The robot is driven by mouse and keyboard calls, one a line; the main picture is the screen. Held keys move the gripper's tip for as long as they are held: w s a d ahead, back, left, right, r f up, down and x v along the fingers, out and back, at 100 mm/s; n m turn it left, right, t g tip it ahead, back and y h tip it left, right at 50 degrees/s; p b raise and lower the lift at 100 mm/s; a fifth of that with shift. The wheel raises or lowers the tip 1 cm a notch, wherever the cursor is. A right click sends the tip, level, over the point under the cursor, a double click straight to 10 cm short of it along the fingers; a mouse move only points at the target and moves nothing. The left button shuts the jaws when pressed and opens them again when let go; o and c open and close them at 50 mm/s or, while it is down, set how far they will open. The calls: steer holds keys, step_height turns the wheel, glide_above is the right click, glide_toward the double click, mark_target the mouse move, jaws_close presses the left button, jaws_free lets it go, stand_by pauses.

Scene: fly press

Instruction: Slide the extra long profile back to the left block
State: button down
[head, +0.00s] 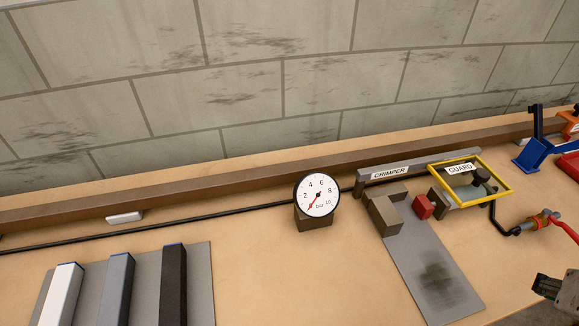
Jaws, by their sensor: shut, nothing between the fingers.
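Three long profiles lie side by side on a grey mat (203,290) at the lower left: a white one (64,296), a grey one (117,290) and a black one (173,285). Each has a blue far edge. Their near ends are cut off by the frame, so I cannot tell which is the extra long one. At the crimper (390,172), a brown-grey left block (386,215) stands beside a small red block (423,206). Another block (441,199) stands to the right. My gripper (546,286) is partly in view at the lower right edge, shut and empty, apart from the blocks.
A yellow-framed guard (500,180) covers the crimper's right side. A grey plate (432,270) with a dark stain extends forward. A round gauge (316,195) stands left of it. A red-handled valve (541,221) and a blue device (535,152) are at right.

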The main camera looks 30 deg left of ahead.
steer(key=c, duration=2.4)
jaws_free()
steer(key=shift+c, duration=0.2)
steer(key=o, duration=1.2)
steer(key=w+a+r+n+g+p, duration=0.1)
steer(key=w+a+r+n, duration=0.2)
steer(key=w+a+r, duration=0.1)
steer(key=shift+w+a+y+p, duration=0.15)
steer(key=shift+y+p, duration=0.15)
steer(key=w+a+r+n+g+y+p, duration=0.1)
steer(key=w+a+r+n+p, duration=0.1)
steer(key=w+a+n, duration=0.5)
steer(key=w+a+r+n+g+p, duration=0.2)
steer(key=w+a, duration=0.1)
steer(key=a, duration=0.7)
steer(key=w+a+f+n+g+p, duration=0.1)
steer(key=a+n, duration=0.2)
steer(key=a, duration=0.5)
steer(key=w+a+f+n+p, duration=0.1)
steer(key=w+a+n, duration=0.15)
steer(key=a, duration=0.55)
steer(key=n+g+h+p, duration=0.2)
steer(key=n+p, duration=0.1)
steer(key=n, duration=0.7)
glide_toward(252, 173)
steer(key=f, duration=1)
steer(key=shift+w+d+f+p, duration=0.1)
steer(key=shift+d+f+p, duration=0.1)
steer(key=shift+f+p, duration=0.15)
